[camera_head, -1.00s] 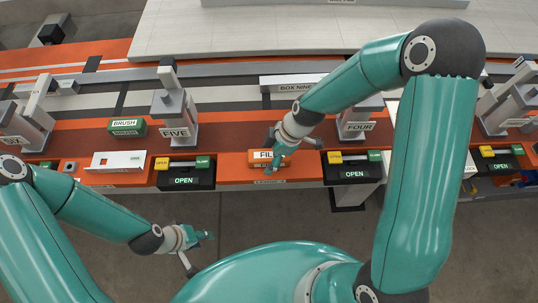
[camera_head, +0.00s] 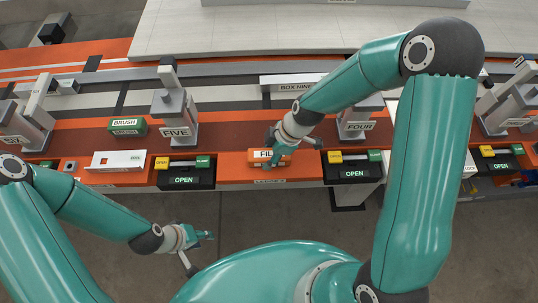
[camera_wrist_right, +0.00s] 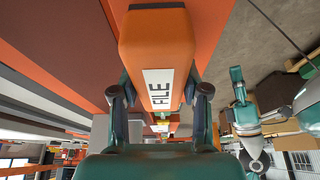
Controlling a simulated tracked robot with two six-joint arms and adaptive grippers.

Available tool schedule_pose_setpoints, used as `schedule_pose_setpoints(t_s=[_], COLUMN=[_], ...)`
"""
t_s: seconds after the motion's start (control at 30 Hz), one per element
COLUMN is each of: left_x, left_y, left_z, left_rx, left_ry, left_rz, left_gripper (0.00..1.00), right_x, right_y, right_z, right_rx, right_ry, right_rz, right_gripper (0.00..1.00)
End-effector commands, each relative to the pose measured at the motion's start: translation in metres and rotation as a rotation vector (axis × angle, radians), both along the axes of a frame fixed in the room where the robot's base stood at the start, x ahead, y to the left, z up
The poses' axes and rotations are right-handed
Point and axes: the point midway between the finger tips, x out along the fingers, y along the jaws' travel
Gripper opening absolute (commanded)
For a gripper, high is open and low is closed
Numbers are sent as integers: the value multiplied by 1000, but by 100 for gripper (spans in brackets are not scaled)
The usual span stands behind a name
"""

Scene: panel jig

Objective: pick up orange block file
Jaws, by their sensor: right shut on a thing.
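The orange block labelled FILE (camera_head: 262,155) is at the front ledge of the bench in the head view, partly hidden by my right gripper (camera_head: 280,152). In the right wrist view the orange block (camera_wrist_right: 156,45) fills the top middle, with its white FILE label facing the camera. The fingers of my right gripper (camera_wrist_right: 160,98) are on both sides of it, shut on it. Whether the block is clear of the ledge I cannot tell. My left gripper (camera_head: 197,246) hangs over the floor at the lower left, away from the bench, and its finger gap is too small to read.
A green block labelled BRUSH (camera_head: 128,127) stands further left on the orange bench. Clamps labelled FIVE (camera_head: 174,132) and FOUR (camera_head: 358,126) stand on either side of the block. Black OPEN boxes (camera_head: 184,181) (camera_head: 351,174) sit along the front edge. The floor in front is clear.

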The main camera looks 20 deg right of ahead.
Motion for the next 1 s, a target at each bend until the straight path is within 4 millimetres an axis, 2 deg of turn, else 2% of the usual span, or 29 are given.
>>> schedule_pose_setpoints(t_s=[0.17, 0.37, 0.8, 1.0], left_x=[0, 0, 0, 0], left_y=[0, 0, 0, 0], left_z=[-1, -3, -12, -13], left_rx=[0, 0, 0, 0], left_ry=[0, 0, 0, 0], left_rz=[0, 0, 0, 0], left_gripper=[40, 40, 40, 40], right_x=[1, 2, 1, 1], right_y=[0, 0, 0, 0], right_z=[8, 34, 151, 186], right_rx=[1, 0, 0, 2], right_ry=[-5, -9, -10, -6], right_rz=[0, 0, -2, -1], right_gripper=[0, 0, 0, 0])
